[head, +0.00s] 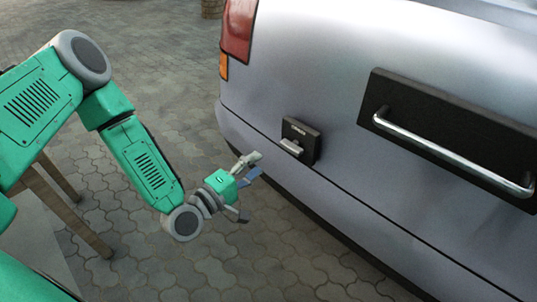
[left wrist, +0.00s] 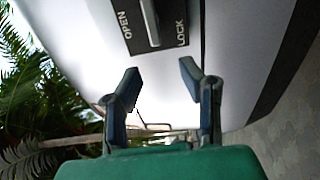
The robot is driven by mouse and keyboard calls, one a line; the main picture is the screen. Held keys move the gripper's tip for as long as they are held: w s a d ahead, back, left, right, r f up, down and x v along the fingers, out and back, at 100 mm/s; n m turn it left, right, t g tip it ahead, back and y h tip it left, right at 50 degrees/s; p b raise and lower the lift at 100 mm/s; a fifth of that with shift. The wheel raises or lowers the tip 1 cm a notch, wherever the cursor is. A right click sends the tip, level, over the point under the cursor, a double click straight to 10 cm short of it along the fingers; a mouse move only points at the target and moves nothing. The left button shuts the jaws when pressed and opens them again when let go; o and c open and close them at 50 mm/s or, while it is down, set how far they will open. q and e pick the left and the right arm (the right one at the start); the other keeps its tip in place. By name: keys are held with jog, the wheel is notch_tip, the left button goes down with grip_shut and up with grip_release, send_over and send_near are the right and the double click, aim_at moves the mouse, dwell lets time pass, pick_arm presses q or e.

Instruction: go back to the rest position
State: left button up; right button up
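My left gripper (head: 251,181) is in front of the rear of a silver car, just left of and below a small black latch plate (head: 306,139) with a metal lever. In the left wrist view, my left gripper (left wrist: 161,72) has its two fingers apart with nothing between them. The latch plate (left wrist: 122,48), marked OPEN and LOCK, shows beyond the fingertips, and the fingers look apart from its lever (left wrist: 150,22). My right gripper is in neither view.
The silver car body (head: 300,60) fills the right side, with a long metal bar handle (head: 450,157) on a black panel. A red tail light (head: 238,28) is at its corner. Paved ground (head: 130,225) is open on the left, near a wooden leg (head: 70,213). Plants (left wrist: 30,90) show in the wrist view.

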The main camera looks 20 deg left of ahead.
pick_arm(q)
jog(key=shift+v, duration=0.8)
jog(key=s+d+f+m+g, duration=0.5)
jog(key=s+f+g, duration=0.1)
jog(key=f, duration=0.1)
jog(key=s+a+f+m+g+y, duration=0.25)
jog(key=s+f+m+g, duration=0.4)
jog(key=s, duration=0.55)
jog(key=s+a+m+g+y, duration=0.3)
jog(key=s+a+g+y, duration=0.1)
jog(key=s+a, duration=0.35)
notch_tip(320, 180, up, 12)
jog(key=p, duration=1.3)
jog(key=shift+d, duration=0.3)
